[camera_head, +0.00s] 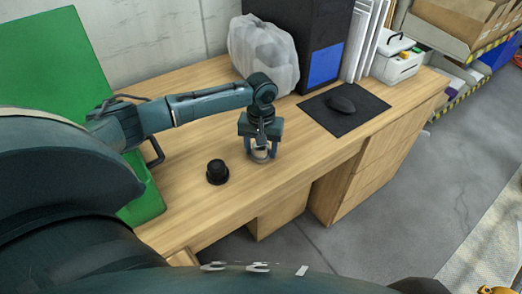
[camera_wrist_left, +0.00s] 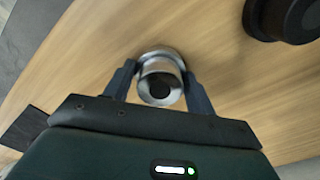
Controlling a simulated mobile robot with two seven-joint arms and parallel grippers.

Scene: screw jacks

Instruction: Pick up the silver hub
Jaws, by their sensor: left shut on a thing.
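The silver hub (camera_wrist_left: 160,68) is a round metal piece with a dark centre, seen between the two fingers of my left gripper (camera_wrist_left: 160,85) in the left wrist view. My left gripper also shows in the head view (camera_head: 261,153), pointing down at the wooden desk. It is shut on the hub, which is mostly hidden by the fingers in the head view. The hub looks to be at or very near the desk top; I cannot tell whether it touches. My right gripper is not in view.
A black round part (camera_head: 217,172) stands on the wooden desk (camera_head: 200,215) just left of my left gripper. A dark mat (camera_head: 318,112) with a black mouse (camera_head: 342,104), a plastic bag (camera_head: 264,54) and a black computer case (camera_head: 300,40) are behind. The desk's front edge is close.

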